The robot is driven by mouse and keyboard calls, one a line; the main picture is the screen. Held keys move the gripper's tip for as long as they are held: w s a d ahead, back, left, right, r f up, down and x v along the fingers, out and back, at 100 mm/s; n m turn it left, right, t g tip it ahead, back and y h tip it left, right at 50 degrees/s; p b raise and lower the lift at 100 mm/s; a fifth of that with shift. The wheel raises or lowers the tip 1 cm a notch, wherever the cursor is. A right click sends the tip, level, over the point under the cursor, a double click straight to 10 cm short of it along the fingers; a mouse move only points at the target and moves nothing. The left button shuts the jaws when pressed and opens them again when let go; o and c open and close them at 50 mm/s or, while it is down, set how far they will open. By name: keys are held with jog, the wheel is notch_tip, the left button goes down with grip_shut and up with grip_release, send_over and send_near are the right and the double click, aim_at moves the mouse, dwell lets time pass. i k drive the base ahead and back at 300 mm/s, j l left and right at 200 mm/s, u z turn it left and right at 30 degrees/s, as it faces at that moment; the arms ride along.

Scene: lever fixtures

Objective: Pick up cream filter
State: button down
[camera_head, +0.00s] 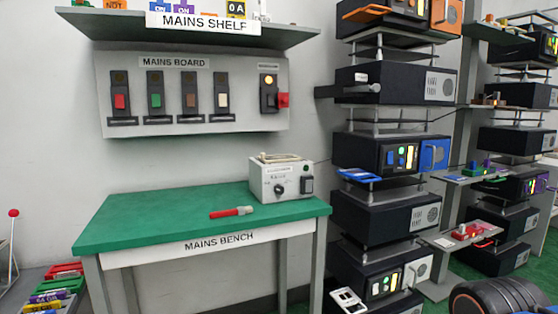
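I cannot pick out a cream filter for certain. A flat cream piece (279,157) lies on top of the grey-white box (282,180) at the back right of the green mains bench (150,224). A pale flat piece (347,300) also sticks out low at the rack, by the bottom edge. My gripper is not in view.
A red-handled tool (231,212) lies on the bench, whose left part is clear. The mains shelf (200,32) overhangs the board. Racks of dark units (375,155) stand at the right. Coloured pieces (55,290) sit at lower left, near a red-knobbed lever (13,213).

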aim_at(270, 159)
jog(key=i+j+z, duration=0.3)
jog(key=i+j, duration=0.5)
